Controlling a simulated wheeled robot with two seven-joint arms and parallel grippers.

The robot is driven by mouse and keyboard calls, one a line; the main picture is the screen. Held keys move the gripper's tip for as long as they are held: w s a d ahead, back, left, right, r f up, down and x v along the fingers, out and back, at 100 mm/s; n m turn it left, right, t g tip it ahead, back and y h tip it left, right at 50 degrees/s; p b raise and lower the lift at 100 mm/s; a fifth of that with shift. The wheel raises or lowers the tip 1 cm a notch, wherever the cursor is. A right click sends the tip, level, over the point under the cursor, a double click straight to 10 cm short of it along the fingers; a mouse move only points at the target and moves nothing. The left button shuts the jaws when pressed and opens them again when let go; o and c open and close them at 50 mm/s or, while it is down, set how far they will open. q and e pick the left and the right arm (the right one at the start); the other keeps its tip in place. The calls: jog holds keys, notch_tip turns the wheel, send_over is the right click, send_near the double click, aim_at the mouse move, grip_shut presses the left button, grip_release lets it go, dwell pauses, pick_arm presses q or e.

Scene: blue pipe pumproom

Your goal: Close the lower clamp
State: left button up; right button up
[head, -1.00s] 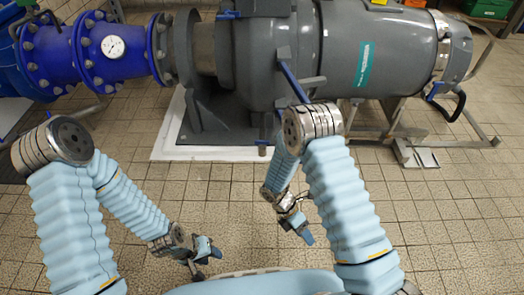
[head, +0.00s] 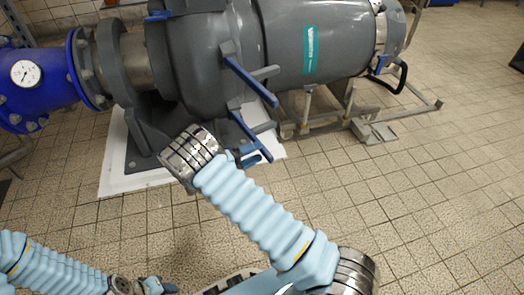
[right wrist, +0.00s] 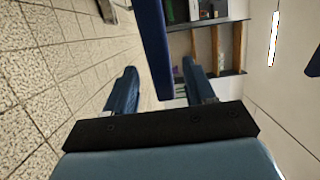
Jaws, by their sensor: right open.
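The grey pump housing (head: 205,65) has two blue clamp levers on its near side. The upper clamp lever (head: 250,80) slants down to the right. The lower clamp lever (head: 246,128) is below it and also sticks out at a slant. My right gripper (head: 256,156) is open at the end of the lower lever. In the right wrist view, a blue bar (right wrist: 153,45) reaches down between the two fingers of the right gripper (right wrist: 159,68); contact cannot be told. My left gripper (head: 156,287) is low at the bottom edge, partly cut off, its jaws unclear.
A blue pipe with a gauge (head: 26,73) joins the pump at the left. The pump stands on a white-edged base (head: 115,165), with a metal frame (head: 375,130) at the right. The tiled floor (head: 420,190) in front and right is clear.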

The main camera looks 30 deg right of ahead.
aim_at(261, 150)
jog(key=shift+d, duration=1.8)
grip_shut()
